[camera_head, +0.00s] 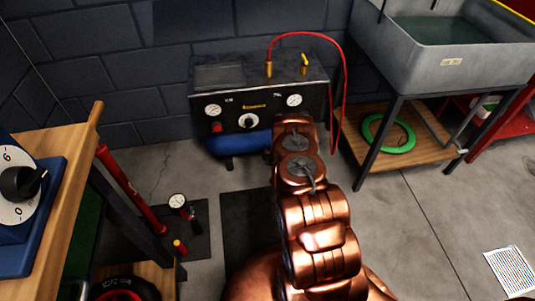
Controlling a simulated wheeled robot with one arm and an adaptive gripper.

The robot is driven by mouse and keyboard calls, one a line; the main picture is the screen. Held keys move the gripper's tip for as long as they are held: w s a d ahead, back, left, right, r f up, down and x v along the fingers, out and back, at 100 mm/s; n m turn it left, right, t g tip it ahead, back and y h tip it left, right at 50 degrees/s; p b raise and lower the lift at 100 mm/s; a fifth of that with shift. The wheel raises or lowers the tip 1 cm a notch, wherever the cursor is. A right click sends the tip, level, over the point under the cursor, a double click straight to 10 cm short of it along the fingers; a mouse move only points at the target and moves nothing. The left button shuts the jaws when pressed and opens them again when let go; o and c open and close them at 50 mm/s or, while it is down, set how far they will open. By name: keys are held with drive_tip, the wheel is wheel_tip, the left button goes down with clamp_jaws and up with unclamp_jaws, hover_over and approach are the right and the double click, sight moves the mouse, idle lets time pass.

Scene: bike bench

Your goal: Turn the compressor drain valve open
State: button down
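The compressor (262,102) stands against the back wall. It has a black panel with two gauges, a red button and a dial, and a blue tank (232,143) below, partly behind my arm. Two brass fittings rise from its top. The right one (304,64) has a small yellow lever at its upper end; I cannot tell whether this is the drain valve. The underside of the tank is hidden. My copper-coloured arm reaches forward to the compressor's lower right front. My gripper is hidden beyond the arm's far end, so its fingers and any contact do not show.
A red hose (343,80) loops from the left brass fitting down the compressor's right side. A grey sink (440,65) stands right, above a shelf with a green ring (390,133). A wooden bench (65,190) and a floor pump (130,188) are left. Floor at right is mostly clear.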

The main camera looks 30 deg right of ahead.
drive_tip(key=shift+w+r+n+h+p, duration=0.3)
drive_tip(key=shift+r+h+p, duration=0.1)
drive_tip(key=shift+p, duration=0.25)
drive_tip(key=shift+f+p, duration=0.15)
drive_tip(key=shift+p, duration=0.15)
drive_tip(key=c, duration=1.3)
unclamp_jaws()
drive_tip(key=shift+c, duration=0.2)
drive_tip(key=shift+o, duration=0.7)
drive_tip(key=shift+s+f, duration=0.1)
drive_tip(key=shift+s, duration=0.05)
drive_tip(key=shift+s, duration=0.1)
drive_tip(key=shift+s+r+g, duration=0.3)
drive_tip(key=shift+s, duration=0.05)
drive_tip(key=v, duration=1.1)
drive_tip(key=shift+a, duration=0.25)
